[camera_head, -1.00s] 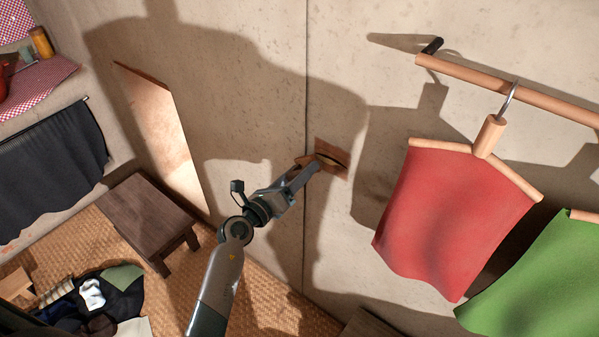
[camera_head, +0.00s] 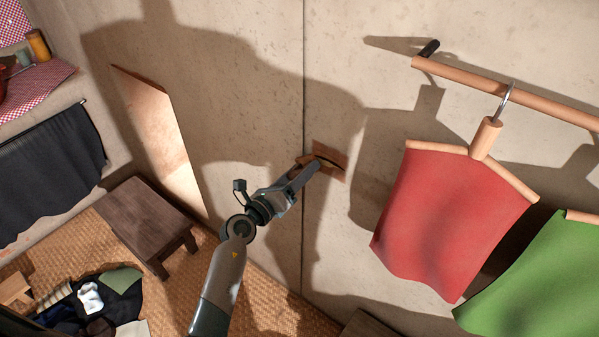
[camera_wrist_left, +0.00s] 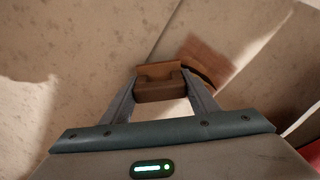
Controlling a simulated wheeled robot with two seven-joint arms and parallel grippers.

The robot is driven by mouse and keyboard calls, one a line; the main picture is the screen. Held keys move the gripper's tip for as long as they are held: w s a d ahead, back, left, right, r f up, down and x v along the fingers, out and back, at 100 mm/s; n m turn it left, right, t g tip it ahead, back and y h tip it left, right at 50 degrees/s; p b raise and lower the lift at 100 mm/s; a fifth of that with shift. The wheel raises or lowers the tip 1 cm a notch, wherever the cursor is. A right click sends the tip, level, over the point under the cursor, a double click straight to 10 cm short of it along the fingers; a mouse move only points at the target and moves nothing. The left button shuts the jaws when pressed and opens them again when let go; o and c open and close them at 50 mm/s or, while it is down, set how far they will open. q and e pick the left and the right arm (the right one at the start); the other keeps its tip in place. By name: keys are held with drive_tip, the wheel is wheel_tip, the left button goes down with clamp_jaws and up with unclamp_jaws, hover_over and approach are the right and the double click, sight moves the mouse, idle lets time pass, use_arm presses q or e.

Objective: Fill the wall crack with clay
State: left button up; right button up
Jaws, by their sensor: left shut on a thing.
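The wall crack shows as a dark slit in a brown patch (camera_head: 333,158) on the plaster wall. In the left wrist view the brown patch (camera_wrist_left: 207,60) lies just beyond and to the right of the held piece. My left gripper (camera_head: 309,167) reaches up to the patch. In the left wrist view its two fingers (camera_wrist_left: 160,100) are shut on a brown block-like piece (camera_wrist_left: 160,80), perhaps the clay or a tool carrying it; I cannot tell which. Whether the piece touches the wall is unclear. My right gripper is not in view.
A red cloth (camera_head: 445,220) and a green cloth (camera_head: 540,280) hang from a wooden rail (camera_head: 510,92) at the right. A dark wooden stool (camera_head: 145,220) stands on the woven floor at the left. A clothes pile (camera_head: 95,300) lies at the lower left.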

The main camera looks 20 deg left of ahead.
use_arm(q)
drive_tip(key=shift+w+d, duration=0.1)
drive_tip(key=shift+w, duration=0.15)
drive_tip(key=shift+s+d+r+p, duration=0.1)
drive_tip(key=shift+s+d+p, duration=0.2)
drive_tip(key=shift+d+p, duration=0.4)
drive_tip(key=shift+s+d+p, duration=0.2)
drive_tip(key=shift+s+d, duration=0.05)
drive_tip(key=shift+d, duration=0.3)
drive_tip(key=shift+s+d+p, duration=0.2)
drive_tip(key=shift+d, duration=0.35)
drive_tip(key=shift+w, duration=0.1)
